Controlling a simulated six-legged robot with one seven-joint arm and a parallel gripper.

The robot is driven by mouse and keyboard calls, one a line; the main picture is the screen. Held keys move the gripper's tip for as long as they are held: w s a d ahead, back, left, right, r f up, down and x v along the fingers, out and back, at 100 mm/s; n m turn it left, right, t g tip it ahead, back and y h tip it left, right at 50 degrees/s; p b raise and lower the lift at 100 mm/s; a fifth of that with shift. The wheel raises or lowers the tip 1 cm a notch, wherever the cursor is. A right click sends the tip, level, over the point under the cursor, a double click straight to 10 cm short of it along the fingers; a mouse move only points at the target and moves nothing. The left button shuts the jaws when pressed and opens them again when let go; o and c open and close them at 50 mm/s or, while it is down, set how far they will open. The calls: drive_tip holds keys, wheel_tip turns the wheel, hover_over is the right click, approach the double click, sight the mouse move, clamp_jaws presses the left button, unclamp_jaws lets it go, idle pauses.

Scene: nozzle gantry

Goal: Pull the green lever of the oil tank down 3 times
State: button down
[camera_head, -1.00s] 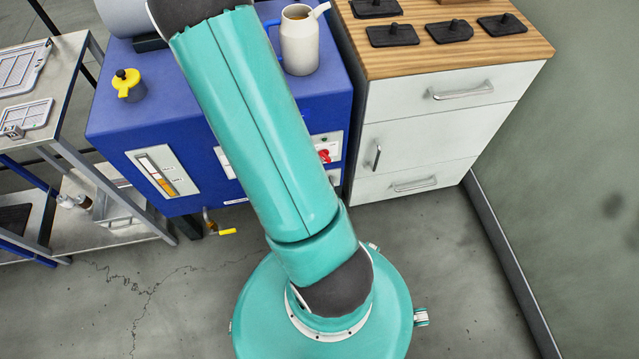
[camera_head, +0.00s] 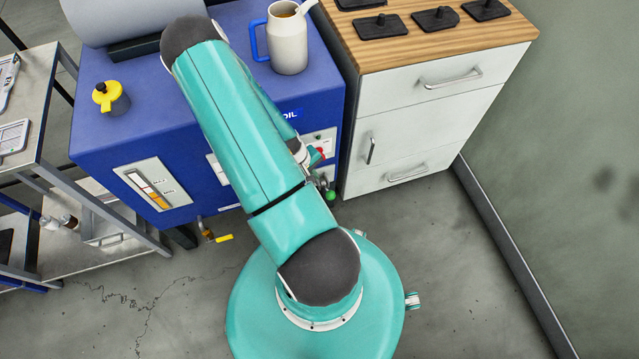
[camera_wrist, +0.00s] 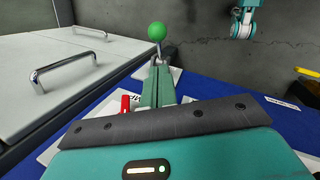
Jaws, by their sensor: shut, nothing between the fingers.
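The oil tank (camera_head: 95,145) is a blue cabinet with an OIL label, a level gauge and a front panel. The green lever shows its round green knob (camera_wrist: 157,31) just past my fingertips in the wrist view. The knob also shows low at the tank's right front in the head view (camera_head: 330,195). My gripper (camera_wrist: 160,66) is shut and empty, its fingers pointing toward the knob. The lever's rod is mostly hidden behind the fingers, so I cannot tell whether they touch it. My arm covers part of the tank front in the head view.
A red handle (camera_head: 317,154) is on the panel close to my gripper. A white drawer cabinet (camera_head: 430,125) stands close on the right. A jug (camera_head: 288,45) and a yellow-topped can (camera_head: 110,97) stand on the tank. A yellow-handled crank (camera_head: 222,238) sticks out low in front.

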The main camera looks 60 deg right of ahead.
hover_over(327, 190)
drive_tip(key=a, duration=0.2)
wheel_tip(327, 190, down, 9)
drive_tip(key=shift+w+f, duration=0.15)
drive_tip(key=shift+w, duration=0.15)
drive_tip(key=shift+a+f, duration=0.1)
drive_tip(key=shift+a, duration=0.1)
